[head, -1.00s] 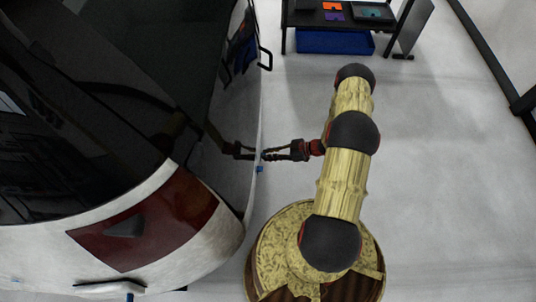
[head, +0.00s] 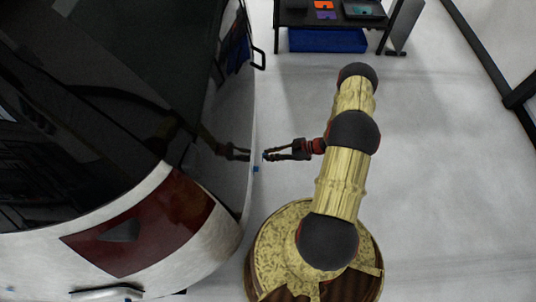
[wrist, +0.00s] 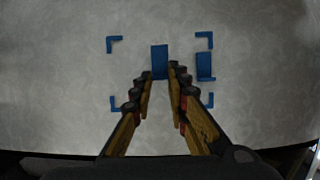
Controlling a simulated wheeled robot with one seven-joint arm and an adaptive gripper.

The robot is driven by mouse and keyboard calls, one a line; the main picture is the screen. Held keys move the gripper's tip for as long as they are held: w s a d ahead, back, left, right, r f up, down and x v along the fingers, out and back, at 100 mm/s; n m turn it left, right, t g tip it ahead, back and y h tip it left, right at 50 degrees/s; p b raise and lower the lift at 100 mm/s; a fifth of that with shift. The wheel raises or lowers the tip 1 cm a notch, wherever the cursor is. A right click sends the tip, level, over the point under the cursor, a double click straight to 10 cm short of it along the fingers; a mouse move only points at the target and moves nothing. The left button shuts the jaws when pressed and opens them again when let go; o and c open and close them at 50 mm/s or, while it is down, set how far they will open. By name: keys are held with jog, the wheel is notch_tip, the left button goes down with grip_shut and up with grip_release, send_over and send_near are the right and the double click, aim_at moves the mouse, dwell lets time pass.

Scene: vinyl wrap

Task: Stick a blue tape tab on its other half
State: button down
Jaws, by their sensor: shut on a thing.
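A blue tape tab (wrist: 160,60) is held upright between my gripper's fingertips in the wrist view. My gripper (wrist: 161,75) is shut on its lower end. A second blue piece (wrist: 205,66) is on the pale panel to the right of the held tab, apart from it. Blue corner marks (wrist: 114,40) frame part of the panel around the fingers. In the head view my gripper (head: 267,156) points left at the car's side, with a small gap to it. A small blue piece (head: 256,169) shows on the car's edge just below the fingertips.
The pale car (head: 225,235) with dark glass fills the left of the head view. A dark rack (head: 330,20) with orange and purple pieces and a blue bin (head: 327,40) stands at the top. The pale floor (head: 440,180) on the right is clear.

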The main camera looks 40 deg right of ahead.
jog(key=shift+s+d+b, duration=0.2)
jog(key=shift+s+d, duration=0.5)
jog(key=shift+d, duration=0.2)
jog(key=shift+s+d+b, duration=0.2)
jog(key=shift+s+d, duration=0.45)
jog(key=shift+d, duration=0.25)
